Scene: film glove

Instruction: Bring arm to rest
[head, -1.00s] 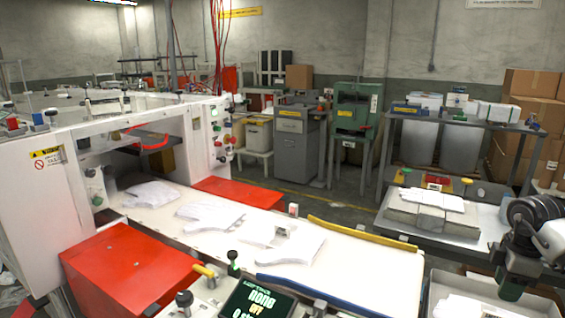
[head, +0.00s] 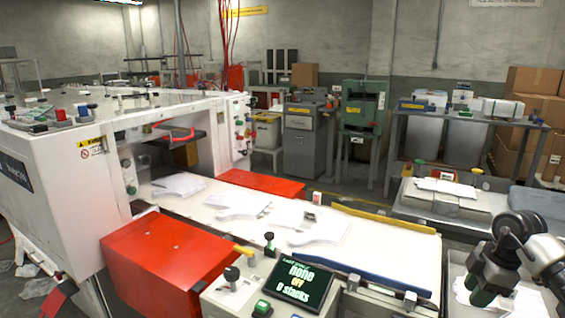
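My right gripper (head: 483,292) shows at the lower right, with the dark wrist and pale arm link coming in from the right edge. It hangs over a light tray (head: 452,275) that holds white film pieces (head: 520,300). Its fingers point down and look dark and green-tipped; the gap between them is not clear. I cannot tell whether it touches the pieces below. My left gripper is not in view.
A white machine (head: 50,190) with a conveyor bed (head: 385,250) carries several white glove-shaped films (head: 320,222). A red box (head: 165,250) and a control screen (head: 297,283) stand in front. A side table (head: 410,205) holds a stack (head: 445,186). Floor is open behind the conveyor.

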